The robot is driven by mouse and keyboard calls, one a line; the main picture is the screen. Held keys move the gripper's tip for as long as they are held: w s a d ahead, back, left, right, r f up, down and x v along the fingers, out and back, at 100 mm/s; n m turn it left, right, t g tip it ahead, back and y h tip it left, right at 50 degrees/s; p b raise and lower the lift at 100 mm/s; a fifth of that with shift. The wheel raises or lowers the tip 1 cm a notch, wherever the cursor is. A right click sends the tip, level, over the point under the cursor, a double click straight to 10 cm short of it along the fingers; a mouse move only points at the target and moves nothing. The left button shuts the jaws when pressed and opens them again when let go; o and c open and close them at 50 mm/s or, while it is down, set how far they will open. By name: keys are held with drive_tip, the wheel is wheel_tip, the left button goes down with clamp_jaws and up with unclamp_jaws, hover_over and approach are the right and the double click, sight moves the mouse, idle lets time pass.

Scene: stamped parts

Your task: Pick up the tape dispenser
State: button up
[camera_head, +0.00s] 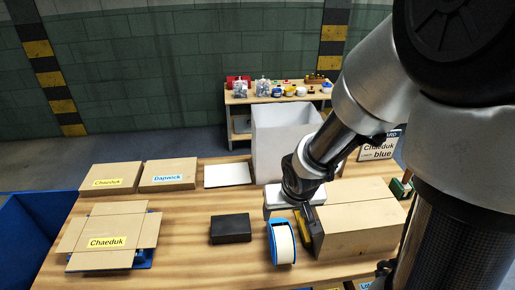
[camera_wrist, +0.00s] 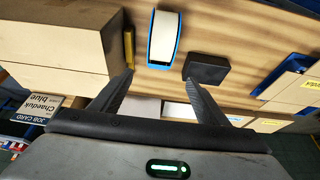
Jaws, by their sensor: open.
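The tape dispenser (camera_head: 282,242) is blue with a wide whitish roll and stands on the wooden table near the front middle. In the wrist view the tape dispenser (camera_wrist: 165,38) lies just beyond the fingertips, roughly centred between them. My gripper (camera_wrist: 160,78) is open, with nothing between its two black fingers. In the head view the gripper is above and slightly right of the dispenser, partly hidden by its own wrist. The fingers are apart from the dispenser.
A black block (camera_head: 230,228) lies left of the dispenser. A large cardboard box (camera_head: 360,225) stands close on the right, with a narrow yellow item (camera_wrist: 128,48) beside it. A grey-white bin (camera_head: 285,140) stands behind. Flat cartons (camera_head: 108,177) lie at the left.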

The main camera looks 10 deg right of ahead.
sight(278, 226)
drive_tip(key=b+x, duration=0.6)
drive_tip(key=x, duration=0.5)
drive_tip(key=shift+a+f, duration=0.15)
drive_tip(key=shift+f, duration=0.25)
drive_tip(key=b+x, duration=0.1)
drive_tip(key=x, duration=0.1)
drive_tip(key=s+b+x, duration=0.1)
drive_tip(key=x, duration=0.1)
drive_tip(key=shift+w+d+f+b, duration=0.1)
drive_tip(key=shift+d+f+b, duration=0.1)
drive_tip(key=shift+f+b, duration=0.2)
drive_tip(key=shift+w+f, duration=0.2)
drive_tip(key=shift+f, duration=0.15)
drive_tip(key=shift+r, duration=0.1)
drive_tip(key=c, duration=1.1)
